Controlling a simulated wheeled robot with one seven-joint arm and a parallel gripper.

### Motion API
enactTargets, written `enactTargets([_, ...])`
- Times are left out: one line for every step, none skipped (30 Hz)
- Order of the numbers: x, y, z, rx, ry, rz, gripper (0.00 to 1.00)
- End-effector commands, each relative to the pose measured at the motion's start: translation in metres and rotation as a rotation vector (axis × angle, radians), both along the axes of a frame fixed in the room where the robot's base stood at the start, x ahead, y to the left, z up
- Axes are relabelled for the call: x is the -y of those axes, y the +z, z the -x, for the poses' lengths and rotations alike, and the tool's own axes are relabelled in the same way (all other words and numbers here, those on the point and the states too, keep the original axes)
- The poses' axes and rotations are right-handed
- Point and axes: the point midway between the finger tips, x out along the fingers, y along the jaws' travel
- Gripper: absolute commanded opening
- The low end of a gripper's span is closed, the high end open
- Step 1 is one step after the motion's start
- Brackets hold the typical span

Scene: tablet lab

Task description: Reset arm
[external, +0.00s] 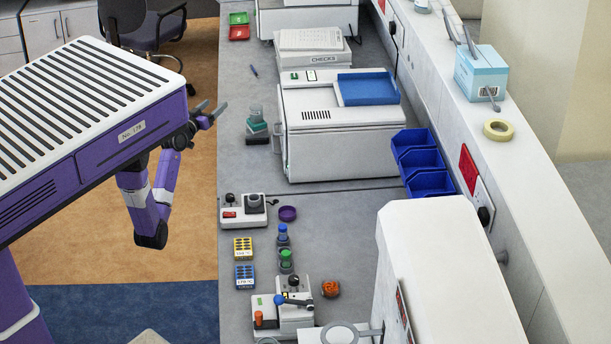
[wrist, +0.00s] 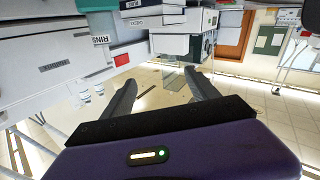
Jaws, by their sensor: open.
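My purple and white arm shows at the left of the external view, bent, with its elbow low beside the bench. My gripper (external: 211,118) is at the bench's left edge, raised and clear of the things on it. In the wrist view my gripper (wrist: 160,88) has its two dark fingers apart, with nothing between them. The wrist view looks tilted across the room, past white cabinets (wrist: 60,60) at the left and a pale floor.
The grey bench (external: 350,225) holds a white machine (external: 335,135), blue bins (external: 420,165), a small joystick box (external: 243,212), yellow and blue blister-like packs (external: 244,248), and a lever device (external: 285,310). An office chair (external: 140,25) stands behind. Open floor (external: 190,225) lies left of the bench.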

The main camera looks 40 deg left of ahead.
Motion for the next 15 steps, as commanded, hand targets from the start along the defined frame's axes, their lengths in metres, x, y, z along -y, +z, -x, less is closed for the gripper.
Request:
enactTargets([0.01, -0.014, 0.014, 0.007, 0.021, 0.014, 0.69])
enactTargets([0.014, -0.02, 0.022, 0.014, 0.036, 0.018, 0.69])
enactTargets([0.02, -0.028, 0.033, 0.023, 0.053, 0.023, 0.69])
enactTargets([0.024, -0.033, 0.041, 0.029, 0.065, 0.025, 0.69])
enactTargets([0.029, -0.038, 0.049, 0.034, 0.075, 0.028, 0.69])
enactTargets([0.036, -0.045, 0.061, 0.04, 0.088, 0.027, 0.69])
enactTargets([0.041, -0.05, 0.07, 0.043, 0.094, 0.029, 0.69])
enactTargets([0.047, -0.054, 0.079, 0.046, 0.101, 0.028, 0.69])
enactTargets([0.054, -0.059, 0.091, 0.05, 0.108, 0.025, 0.69])
enactTargets([0.06, -0.063, 0.1, 0.051, 0.113, 0.024, 0.69])
enactTargets([0.065, -0.067, 0.11, 0.051, 0.116, 0.02, 0.69])
enactTargets([0.073, -0.072, 0.123, 0.05, 0.118, 0.016, 0.69])
enactTargets([0.078, -0.075, 0.132, 0.049, 0.12, 0.011, 0.69])
enactTargets([0.084, -0.078, 0.142, 0.048, 0.119, 0.008, 0.69])
enactTargets([0.091, -0.081, 0.154, 0.045, 0.118, 0.001, 0.69])
